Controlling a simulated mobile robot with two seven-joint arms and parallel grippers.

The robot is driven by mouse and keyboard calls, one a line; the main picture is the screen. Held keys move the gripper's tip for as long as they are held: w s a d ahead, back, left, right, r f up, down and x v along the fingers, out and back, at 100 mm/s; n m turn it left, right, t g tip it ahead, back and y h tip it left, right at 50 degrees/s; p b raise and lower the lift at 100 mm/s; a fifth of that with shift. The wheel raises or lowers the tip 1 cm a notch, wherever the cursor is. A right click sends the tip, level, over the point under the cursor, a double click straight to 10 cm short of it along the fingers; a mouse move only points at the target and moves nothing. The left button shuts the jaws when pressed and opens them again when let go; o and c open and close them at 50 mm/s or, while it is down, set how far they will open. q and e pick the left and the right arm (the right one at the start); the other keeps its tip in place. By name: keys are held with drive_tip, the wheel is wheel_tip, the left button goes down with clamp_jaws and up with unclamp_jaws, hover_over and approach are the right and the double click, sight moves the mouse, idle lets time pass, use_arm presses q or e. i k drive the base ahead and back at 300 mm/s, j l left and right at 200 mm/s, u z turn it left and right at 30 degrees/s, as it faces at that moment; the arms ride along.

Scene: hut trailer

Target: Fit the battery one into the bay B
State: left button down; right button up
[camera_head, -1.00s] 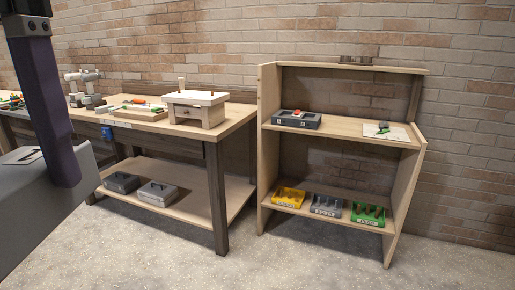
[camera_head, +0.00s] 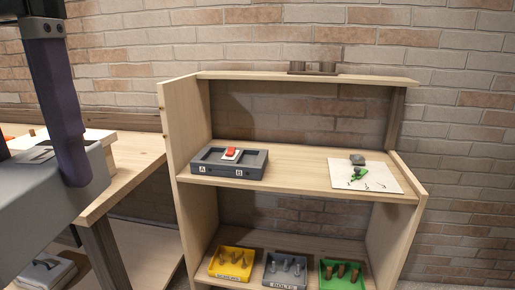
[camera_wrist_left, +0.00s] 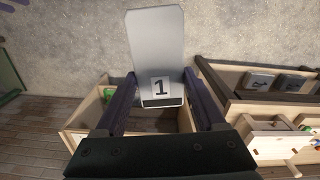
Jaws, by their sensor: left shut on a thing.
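The battery one (camera_wrist_left: 158,45) is a pale grey slab with a dark end and a label "1", seen in the left wrist view. My left gripper (camera_wrist_left: 160,85) is shut on it, with a dark finger on each side near its labelled end. In the head view, a dark grey unit (camera_head: 228,163) sits on the middle shelf. Its front carries the labels A on the left and B on the right. The bay B (camera_head: 249,161) is its right-hand recess and looks empty. A red switch on a white plate sits between the bays. My right gripper is not in view.
The shelf unit (camera_head: 175,125) has upright side panels around the dock. A white board (camera_head: 375,180) with a green tool lies to the right. Yellow, grey and green bins (camera_head: 285,272) stand below. A workbench (camera_head: 130,175) is at left.

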sight(249, 162)
drive_tip(key=i+z, duration=0.2)
drive_tip(key=i, duration=0.3)
drive_tip(key=i+j+z, duration=0.15)
drive_tip(key=i, duration=0.4)
drive_tip(key=i+j+z, duration=0.2)
drive_tip(key=i, duration=0.3)
drive_tip(key=i+j+z, duration=0.2)
drive_tip(key=i+j, duration=0.15)
drive_tip(key=i, duration=0.15)
